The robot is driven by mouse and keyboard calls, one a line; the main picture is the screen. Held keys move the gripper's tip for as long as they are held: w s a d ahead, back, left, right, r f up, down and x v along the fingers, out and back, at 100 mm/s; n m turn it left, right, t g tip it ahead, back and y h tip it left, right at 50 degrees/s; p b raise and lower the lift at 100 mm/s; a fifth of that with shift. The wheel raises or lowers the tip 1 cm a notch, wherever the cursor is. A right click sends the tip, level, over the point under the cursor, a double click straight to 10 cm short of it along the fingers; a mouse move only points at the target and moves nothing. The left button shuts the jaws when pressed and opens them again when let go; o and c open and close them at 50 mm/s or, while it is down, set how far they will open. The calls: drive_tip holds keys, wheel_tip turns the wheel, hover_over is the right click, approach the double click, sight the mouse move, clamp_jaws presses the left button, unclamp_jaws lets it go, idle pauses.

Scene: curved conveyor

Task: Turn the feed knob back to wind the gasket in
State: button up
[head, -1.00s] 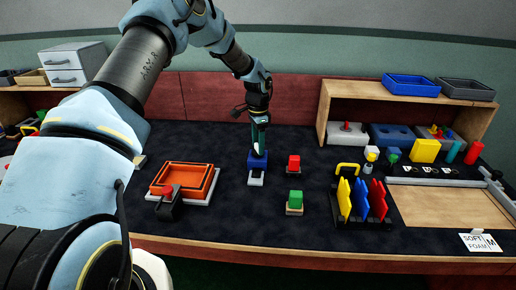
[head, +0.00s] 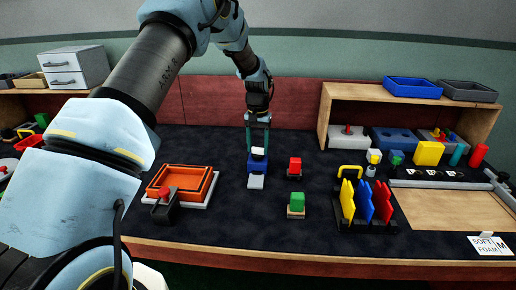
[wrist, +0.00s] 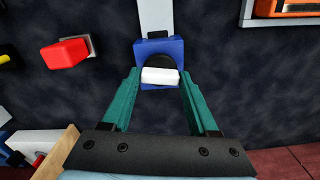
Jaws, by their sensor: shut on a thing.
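A small blue block (head: 256,167) on the dark table carries a white bar-shaped knob (head: 258,152) on a black round base. In the wrist view the knob (wrist: 160,76) lies crosswise on the blue block (wrist: 151,47). A pale strip (head: 256,182), which I take for the gasket, extends from the block toward the table's front; it runs to the top edge of the wrist view (wrist: 155,14). My gripper (wrist: 160,78) points down with its teal fingers at the two ends of the knob, shut on it. How far the strip extends is unclear.
A red block (head: 295,165) and a green block (head: 297,202) stand to the right. An orange tray (head: 207,190) with a red-topped device (head: 165,200) is to the left. A rack with colored plates (head: 365,205) stands further right. The table between is clear.

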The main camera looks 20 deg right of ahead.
sight(258, 148)
drive_tip(key=shift+n, duration=1.1)
drive_tip(key=o, duration=1.4)
drive_tip(key=shift+r, duration=0.1)
wheel_tip(258, 148, up, 11)
drive_tip(key=shift+f+b, duration=0.2)
drive_tip(key=shift+b, duration=1)
